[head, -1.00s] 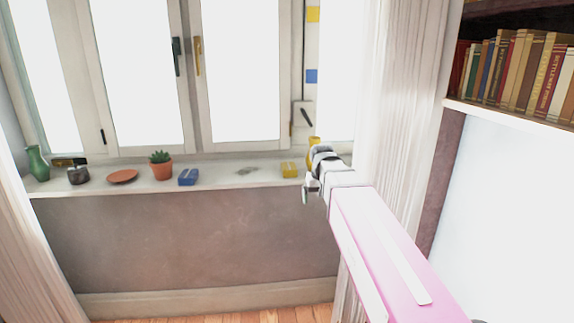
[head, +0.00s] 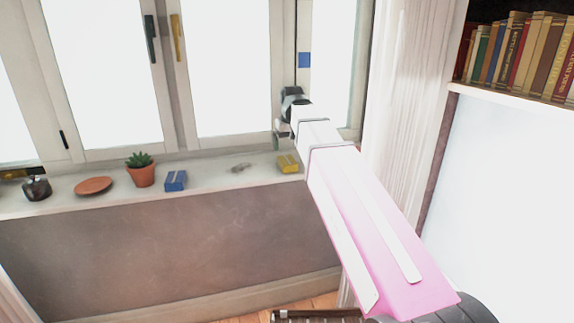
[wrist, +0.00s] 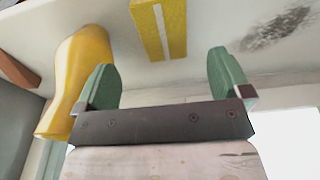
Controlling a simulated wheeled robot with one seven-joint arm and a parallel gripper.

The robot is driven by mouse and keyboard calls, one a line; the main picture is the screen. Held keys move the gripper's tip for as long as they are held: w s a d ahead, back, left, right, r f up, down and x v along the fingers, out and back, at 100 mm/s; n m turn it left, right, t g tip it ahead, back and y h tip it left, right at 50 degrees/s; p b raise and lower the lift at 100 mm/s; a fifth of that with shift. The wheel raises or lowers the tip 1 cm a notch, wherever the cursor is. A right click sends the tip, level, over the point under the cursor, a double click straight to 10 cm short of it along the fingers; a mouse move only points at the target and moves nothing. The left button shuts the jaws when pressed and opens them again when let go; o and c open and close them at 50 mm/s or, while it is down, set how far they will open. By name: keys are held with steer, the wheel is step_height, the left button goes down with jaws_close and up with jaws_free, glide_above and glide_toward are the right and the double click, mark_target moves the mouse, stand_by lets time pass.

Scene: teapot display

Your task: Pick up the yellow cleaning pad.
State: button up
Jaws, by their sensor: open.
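The yellow cleaning pad (head: 288,164) lies on the window sill near its right end. In the wrist view the pad (wrist: 160,28), with a pale stripe along it, shows just beyond the fingers, in the gap between them. My gripper (head: 281,138) is above the pad in the head view, partly hidden by my arm. In the wrist view its two green fingers (wrist: 162,62) are wide apart with nothing between them. The pad is outside the jaws.
A yellow vase-like object (wrist: 75,80) stands close beside one finger in the wrist view. On the sill (head: 215,172) are a blue pad (head: 176,181), a potted plant (head: 140,172), a terracotta saucer (head: 93,187) and a dark pot (head: 36,188). A grey smudge (head: 241,168) lies left of the yellow pad.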

mark_target(287, 159)
steer(key=shift+w+a+f, duration=0.15)
steer(key=shift+w+f, duration=0.1)
steer(key=shift+f, duration=1.05)
steer(key=shift+w+a+f, duration=0.1)
steer(key=shift+w+f, duration=0.1)
steer(key=shift+f, duration=1.1)
steer(key=shift+w+a+f, duration=0.15)
steer(key=shift+w+f, duration=0.1)
steer(key=shift+f, duration=1.05)
steer(key=c, duration=1.1)
steer(key=shift+o, duration=0.2)
steer(key=shift+r, duration=0.15)
steer(key=shift+r, duration=0.5)
steer(key=r, duration=0.1)
steer(key=s+r, duration=0.1)
steer(key=r, duration=0.1)
steer(key=shift+a+r, duration=0.2)
steer(key=shift+r, duration=0.05)
steer(key=s+a+r, duration=0.1)
steer(key=s+r, duration=0.1)
steer(key=s, duration=0.1)
steer(key=s+a+r, duration=0.2)
steer(key=s, duration=0.1)
steer(key=s+a+r, duration=0.2)
steer(key=s, duration=0.1)
steer(key=shift+s+r, duration=0.15)
steer(key=shift+s, duration=0.05)
